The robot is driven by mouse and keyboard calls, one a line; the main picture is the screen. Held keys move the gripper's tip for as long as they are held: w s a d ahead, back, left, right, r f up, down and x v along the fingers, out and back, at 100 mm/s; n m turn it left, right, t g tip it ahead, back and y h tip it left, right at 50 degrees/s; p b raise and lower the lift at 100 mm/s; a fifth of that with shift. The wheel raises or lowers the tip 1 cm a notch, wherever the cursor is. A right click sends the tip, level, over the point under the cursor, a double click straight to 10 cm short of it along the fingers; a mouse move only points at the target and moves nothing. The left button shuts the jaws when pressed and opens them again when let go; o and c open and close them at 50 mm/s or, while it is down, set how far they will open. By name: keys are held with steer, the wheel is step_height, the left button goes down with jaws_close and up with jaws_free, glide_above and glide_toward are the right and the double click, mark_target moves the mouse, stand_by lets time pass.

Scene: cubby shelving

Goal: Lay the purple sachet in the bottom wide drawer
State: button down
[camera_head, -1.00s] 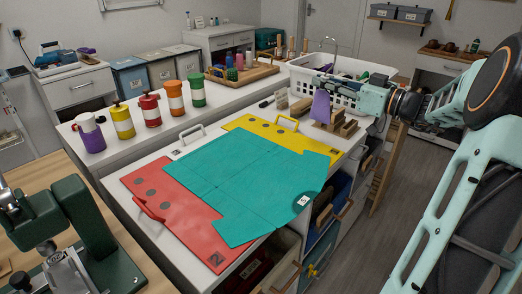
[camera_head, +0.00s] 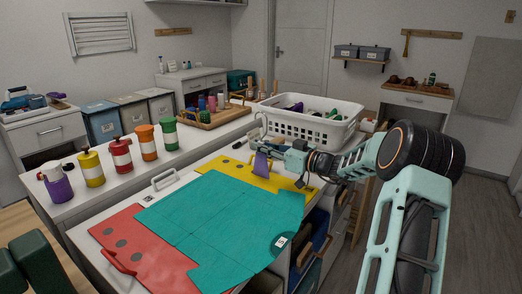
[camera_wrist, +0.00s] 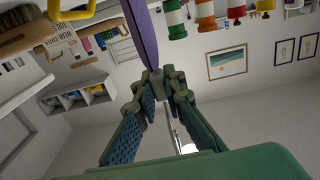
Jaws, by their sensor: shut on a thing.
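The purple sachet (camera_head: 262,164) hangs at the tip of my gripper (camera_head: 277,158), over the yellow flat piece on the white worktop, in front of the white basket. In the wrist view the sachet (camera_wrist: 140,28) is a narrow purple strip running up from between the fingertips (camera_wrist: 160,82). My gripper is shut on it. Whether the sachet touches anything below cannot be told. The bottom wide drawer cannot be made out in either view; the worktop's front is mostly hidden by the teal sheet and my arm.
A teal sheet (camera_head: 215,225) and red (camera_head: 135,248) and yellow (camera_head: 235,172) flat pieces cover the worktop. The white basket (camera_head: 312,121) stands behind. Coloured canisters (camera_head: 120,155) line the left counter. Open cubbies (camera_head: 318,220) lie below the worktop's right edge. Floor at right is clear.

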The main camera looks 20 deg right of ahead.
steer(key=shift+f, duration=0.5)
steer(key=shift+f+b, duration=0.2)
steer(key=shift+b, duration=0.15)
steer(key=c, duration=2)
jaws_free()
steer(key=shift+r+p, duration=0.2)
steer(key=shift+p, duration=0.15)
